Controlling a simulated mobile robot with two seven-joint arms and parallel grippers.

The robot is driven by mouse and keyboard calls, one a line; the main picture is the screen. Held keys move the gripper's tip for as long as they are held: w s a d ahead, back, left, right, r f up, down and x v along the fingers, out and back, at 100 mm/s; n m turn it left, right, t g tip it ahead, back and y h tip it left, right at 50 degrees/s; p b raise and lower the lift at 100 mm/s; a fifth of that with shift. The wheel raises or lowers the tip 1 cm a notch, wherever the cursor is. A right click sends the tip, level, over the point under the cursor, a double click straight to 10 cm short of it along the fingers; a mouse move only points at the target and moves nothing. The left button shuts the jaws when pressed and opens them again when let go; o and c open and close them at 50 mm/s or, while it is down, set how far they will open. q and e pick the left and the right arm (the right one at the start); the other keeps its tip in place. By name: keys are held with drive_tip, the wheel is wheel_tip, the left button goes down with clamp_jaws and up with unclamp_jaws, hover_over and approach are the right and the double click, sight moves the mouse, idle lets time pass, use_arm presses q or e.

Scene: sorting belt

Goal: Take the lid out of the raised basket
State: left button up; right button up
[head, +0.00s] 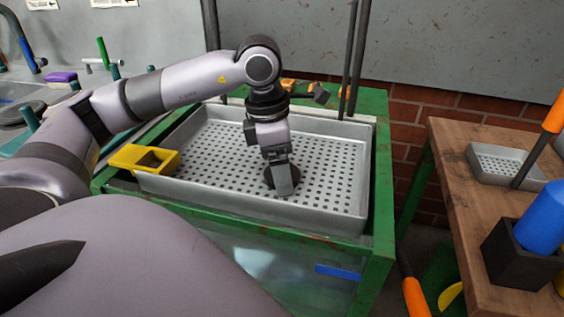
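The raised basket (335,165) is a shallow grey metal tray with a perforated floor, set on a green frame. A dark, round, flat piece that looks like the lid (268,178) lies on its floor, right of the middle. My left gripper (284,189) points down into the basket right at this dark piece and covers much of it. I cannot tell whether its fingers are open or closed on the piece. My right gripper is not in view.
A yellow square-holed piece (146,159) sits over the basket's left corner. Dark upright posts (358,60) stand behind the basket. A wooden table (450,170) on the right holds a small grey tray (500,165) and a black holder (522,255) with a blue item.

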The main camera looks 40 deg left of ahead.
use_arm(q)
drive_tip(key=c, duration=0.7)
drive_tip(key=shift+o, duration=0.2)
